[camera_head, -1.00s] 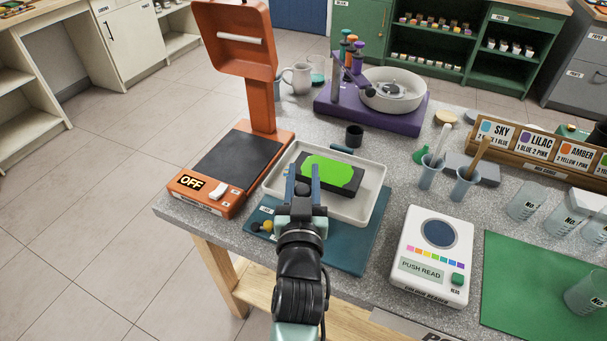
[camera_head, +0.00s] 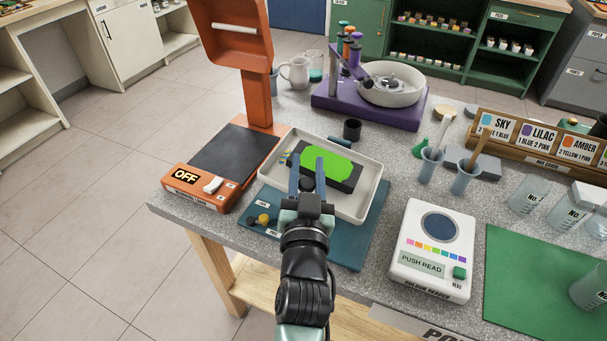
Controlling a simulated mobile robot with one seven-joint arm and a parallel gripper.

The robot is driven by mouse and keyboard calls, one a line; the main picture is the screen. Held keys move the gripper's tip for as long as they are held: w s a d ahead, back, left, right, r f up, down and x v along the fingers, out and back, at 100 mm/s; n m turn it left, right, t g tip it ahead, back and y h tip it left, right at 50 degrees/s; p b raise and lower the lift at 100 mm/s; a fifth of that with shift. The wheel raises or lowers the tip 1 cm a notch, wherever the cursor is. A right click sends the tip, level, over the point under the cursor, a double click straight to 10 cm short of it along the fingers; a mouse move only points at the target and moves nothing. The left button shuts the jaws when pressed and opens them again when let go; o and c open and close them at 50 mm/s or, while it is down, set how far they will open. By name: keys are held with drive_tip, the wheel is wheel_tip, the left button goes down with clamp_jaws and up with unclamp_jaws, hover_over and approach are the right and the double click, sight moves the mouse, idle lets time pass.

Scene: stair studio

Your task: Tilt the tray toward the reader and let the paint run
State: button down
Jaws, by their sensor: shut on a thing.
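The white tray (camera_head: 372,190) sits tilted over a dark teal base (camera_head: 372,225), its far side looking higher than its near side. A dark block (camera_head: 347,184) lies in it with a patch of bright green paint (camera_head: 325,160) on top. The white colour reader (camera_head: 432,250) stands to the right, apart from the tray.
An orange scale reading OFF (camera_head: 187,176) stands close on the left. A dark cup (camera_head: 352,130) and a purple stand with a white bowl (camera_head: 390,85) are behind.

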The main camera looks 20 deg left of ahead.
drive_tip(key=shift+d+f, duration=0.25)
drive_tip(key=shift+d, duration=0.05)
drive_tip(key=shift+r+m+b, duration=0.15)
drive_tip(key=shift+m+b, duration=0.15)
drive_tip(key=c, duration=0.5)
unclamp_jaws()
drive_tip(key=shift+c, duration=0.2)
drive_tip(key=b+v, duration=0.2)
drive_tip(key=v, duration=1.1)
drive_tip(key=shift+w, duration=0.1)
